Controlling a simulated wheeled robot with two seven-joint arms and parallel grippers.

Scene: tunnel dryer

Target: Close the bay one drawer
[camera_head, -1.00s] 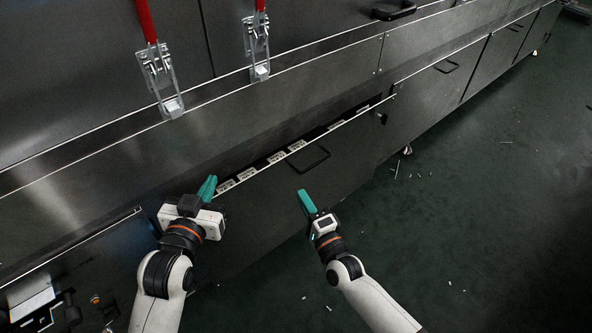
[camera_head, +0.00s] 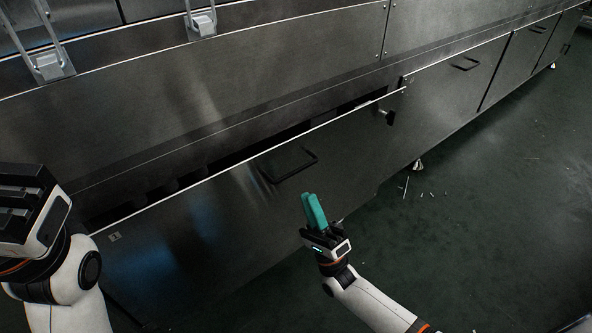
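My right gripper (camera_head: 314,210) has teal fingers and is just in front of the drawer front, below and right of the handle. Its fingers lie close together with nothing seen between them. My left gripper (camera_head: 35,215) is large at the left edge, near the camera. Its fingertips are not clearly seen.
Steel dryer panels (camera_head: 240,80) with latches (camera_head: 200,22) rise above the drawer. Another closed front with a handle (camera_head: 465,64) continues to the right. The dark green floor (camera_head: 480,210) at right is mostly clear, with small pale scraps near a machine foot (camera_head: 417,165).

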